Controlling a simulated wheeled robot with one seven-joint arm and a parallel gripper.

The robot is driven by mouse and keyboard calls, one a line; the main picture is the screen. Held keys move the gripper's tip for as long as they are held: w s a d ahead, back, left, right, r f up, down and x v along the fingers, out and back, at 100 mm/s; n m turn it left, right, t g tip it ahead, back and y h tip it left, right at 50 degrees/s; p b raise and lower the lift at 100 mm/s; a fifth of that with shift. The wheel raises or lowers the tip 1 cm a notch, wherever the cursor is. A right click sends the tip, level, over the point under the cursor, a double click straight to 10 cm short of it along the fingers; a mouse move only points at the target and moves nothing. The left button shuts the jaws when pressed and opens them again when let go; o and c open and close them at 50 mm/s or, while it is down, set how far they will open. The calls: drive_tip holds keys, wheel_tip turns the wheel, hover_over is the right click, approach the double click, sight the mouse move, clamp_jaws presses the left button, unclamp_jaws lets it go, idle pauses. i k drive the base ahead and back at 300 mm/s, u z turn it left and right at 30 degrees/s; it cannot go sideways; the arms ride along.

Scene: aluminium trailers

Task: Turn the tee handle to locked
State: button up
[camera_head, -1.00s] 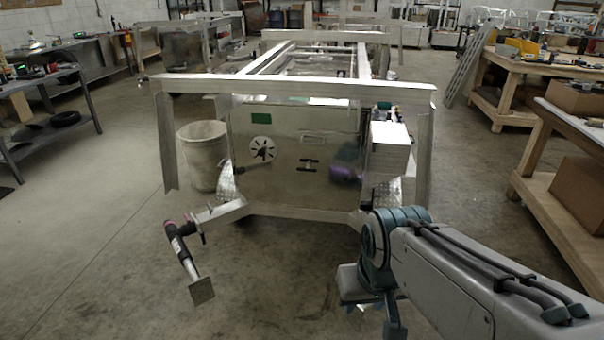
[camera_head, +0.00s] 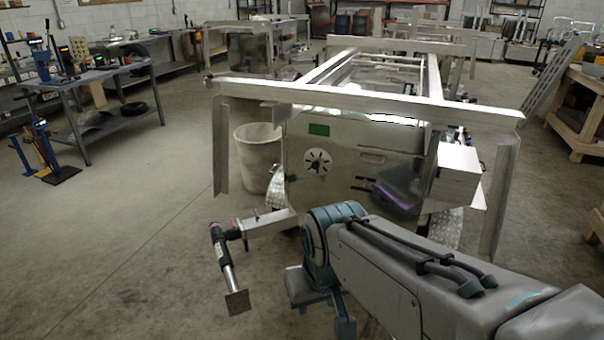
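A small dark fitting (camera_head: 363,187), which looks like the tee handle, sits on the shiny metal front panel (camera_head: 340,150) of the aluminium trailer. It is right of and below a round dial plate (camera_head: 317,162) with black markings. It is too small and blurred to tell its turn position or any lock marking. A purple patch just right of it looks like a reflection. My arm reaches in from the lower right, in front of the trailer. Its folded grey and teal joint is below the panel, apart from the fitting. I cannot make out my gripper's fingers.
A trailer jack (camera_head: 226,268) with a foot plate stands out at the front left. A white box (camera_head: 457,175) is right of the panel. A grey bin (camera_head: 258,157) stands at left. The frame's crossbar (camera_head: 370,100) overhangs the panel. The left floor is mostly clear.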

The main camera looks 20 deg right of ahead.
sight(361, 187)
drive_tip(key=u, duration=0.15)
drive_tip(key=i, duration=0.7)
drive_tip(key=z, duration=0.5)
drive_tip(key=i, duration=0.6)
drive_tip(key=z, duration=0.4)
